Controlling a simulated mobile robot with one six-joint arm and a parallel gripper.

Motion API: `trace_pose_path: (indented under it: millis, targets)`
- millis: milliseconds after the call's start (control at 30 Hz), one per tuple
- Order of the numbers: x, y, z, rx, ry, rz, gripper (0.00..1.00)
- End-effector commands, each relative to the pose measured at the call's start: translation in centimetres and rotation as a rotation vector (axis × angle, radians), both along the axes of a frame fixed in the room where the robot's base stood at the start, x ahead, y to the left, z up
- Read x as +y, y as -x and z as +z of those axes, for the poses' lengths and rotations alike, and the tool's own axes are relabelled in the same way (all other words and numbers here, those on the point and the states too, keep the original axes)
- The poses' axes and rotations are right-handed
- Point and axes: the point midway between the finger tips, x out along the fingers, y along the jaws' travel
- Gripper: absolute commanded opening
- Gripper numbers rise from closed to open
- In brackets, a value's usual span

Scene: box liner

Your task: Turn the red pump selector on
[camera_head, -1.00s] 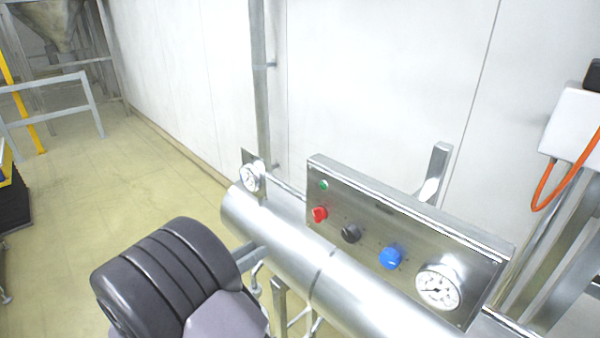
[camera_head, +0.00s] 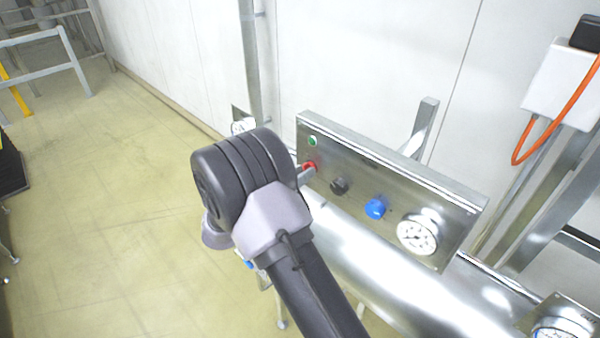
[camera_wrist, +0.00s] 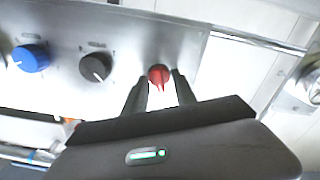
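The red pump selector (camera_head: 309,166) sits at the left end of the metal control panel (camera_head: 360,150), partly hidden by my gripper in the head view. In the wrist view the red selector (camera_wrist: 158,74) shows a small pointer aimed down in the picture. My gripper (camera_wrist: 160,84) has its two dark fingers apart, one on each side of the red selector, with a small gap visible at its lower part. Whether the fingertips touch the knob cannot be told. In the head view only a fingertip (camera_head: 305,177) shows beside the selector.
A black knob (camera_head: 339,186), a blue knob (camera_head: 375,208) and a gauge (camera_head: 417,235) lie right of the red selector. A green light (camera_head: 312,141) is above it. A shiny pipe (camera_head: 370,260) runs below the panel.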

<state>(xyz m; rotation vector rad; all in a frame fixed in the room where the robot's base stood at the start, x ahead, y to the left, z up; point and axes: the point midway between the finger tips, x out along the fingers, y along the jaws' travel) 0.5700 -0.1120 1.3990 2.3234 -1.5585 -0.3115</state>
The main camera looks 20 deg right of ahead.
Motion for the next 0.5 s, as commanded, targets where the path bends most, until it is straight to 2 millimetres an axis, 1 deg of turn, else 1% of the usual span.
trace_pose_path:
  millis: [133, 167, 300, 333, 500]
  targets:
    - [0.02, 0.0, -0.01, 0.0, 0.0, 0.0, 0.33]
    - [0.03, 0.0, 0.0, 0.0, 0.0, 0.0, 0.29]
    - [0.04, 0.0, 0.01, 0.0, 0.0, 0.0, 0.01]
    - [0.05, 0.02, 0.01, 0.0, 0.0, 0.0, 0.0]
    - [0.05, 0.01, 0.01, -0.001, 0.0, 0.0, 0.0]
